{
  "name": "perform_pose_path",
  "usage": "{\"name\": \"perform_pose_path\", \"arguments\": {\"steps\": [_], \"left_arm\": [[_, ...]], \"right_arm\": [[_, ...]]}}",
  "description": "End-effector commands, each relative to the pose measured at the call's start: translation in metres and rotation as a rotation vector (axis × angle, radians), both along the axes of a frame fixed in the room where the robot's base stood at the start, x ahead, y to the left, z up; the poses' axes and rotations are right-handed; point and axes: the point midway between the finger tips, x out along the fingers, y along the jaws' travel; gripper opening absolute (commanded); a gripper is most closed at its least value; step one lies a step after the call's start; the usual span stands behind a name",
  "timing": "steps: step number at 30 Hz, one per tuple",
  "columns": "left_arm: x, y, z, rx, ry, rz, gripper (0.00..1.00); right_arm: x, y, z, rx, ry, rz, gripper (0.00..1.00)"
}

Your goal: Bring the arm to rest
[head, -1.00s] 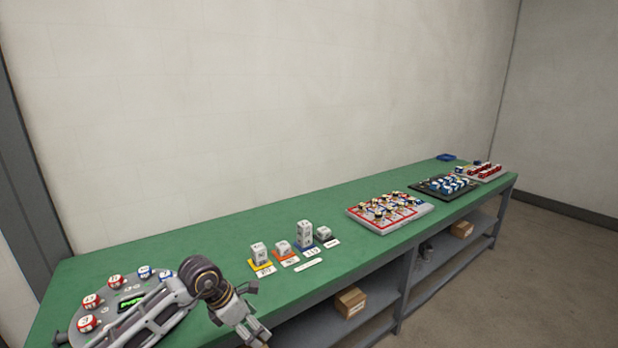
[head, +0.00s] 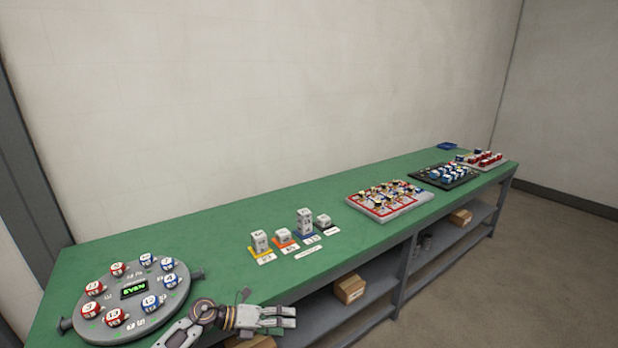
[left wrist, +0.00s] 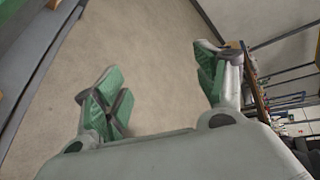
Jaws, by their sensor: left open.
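My left gripper (head: 290,316) is in front of the green bench's near edge, low in the head view, and its fingers point right. In the left wrist view its two fingers (left wrist: 160,95) are spread apart with green pads, and only bare floor shows between them. It holds nothing. My left forearm comes in from the bottom, past the round grey tray. My right gripper is in neither view.
A green-topped bench (head: 200,230) runs along the wall. On it are a round tray (head: 135,312) with numbered balls and an EVEN display, several small blocks (head: 304,222), a red-and-white board (head: 388,200) and a dark tray (head: 443,176). A box (head: 349,288) sits on the lower shelf.

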Motion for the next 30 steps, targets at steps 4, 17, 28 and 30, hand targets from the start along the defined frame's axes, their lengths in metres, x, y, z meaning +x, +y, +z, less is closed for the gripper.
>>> {"name": "perform_pose_path", "arguments": {"steps": [4,17,28,30], "left_arm": [[0.011,0.008,-0.03,-0.156,0.134,0.173,0.71],[0.02,0.068,-0.149,-0.482,0.516,0.715,0.71],[-0.033,0.133,-0.279,-0.628,0.828,1.185,0.71],[-0.05,0.143,-0.303,-0.642,0.882,1.268,0.71]], "right_arm": [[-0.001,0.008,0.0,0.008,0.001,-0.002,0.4],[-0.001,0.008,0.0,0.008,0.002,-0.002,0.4],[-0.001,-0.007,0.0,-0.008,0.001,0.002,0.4],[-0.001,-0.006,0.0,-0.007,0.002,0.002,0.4]]}}
